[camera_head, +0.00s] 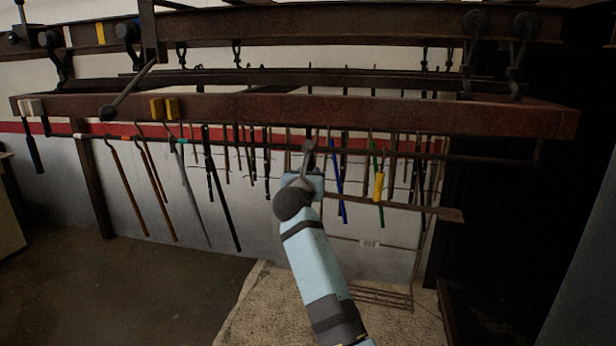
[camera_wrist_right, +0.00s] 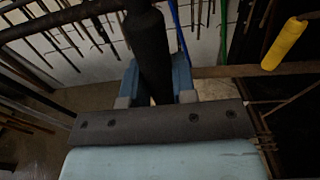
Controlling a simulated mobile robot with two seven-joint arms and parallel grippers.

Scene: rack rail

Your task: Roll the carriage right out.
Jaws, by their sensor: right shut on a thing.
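My right gripper (camera_head: 305,176) reaches up from the bottom of the head view to just below the red-brown beam of the rack. It is shut on a dark upright bar (camera_head: 307,148), which looks like a handle hanging from the rack. In the right wrist view the dark bar (camera_wrist_right: 148,45) stands between the blue fingers of the gripper (camera_wrist_right: 155,93), and its lower end is partly hidden by the gripper. I cannot clearly tell which part of the rack is the carriage. My left gripper is not in view.
The long red-brown beam (camera_head: 370,114) crosses just above the gripper. Many tools hang behind it, including a blue rod (camera_head: 337,178) and a yellow-handled tool (camera_head: 379,186) to the right. A brown bar (camera_head: 420,211) lies close to the right. Floor (camera_head: 150,290) is clear at left.

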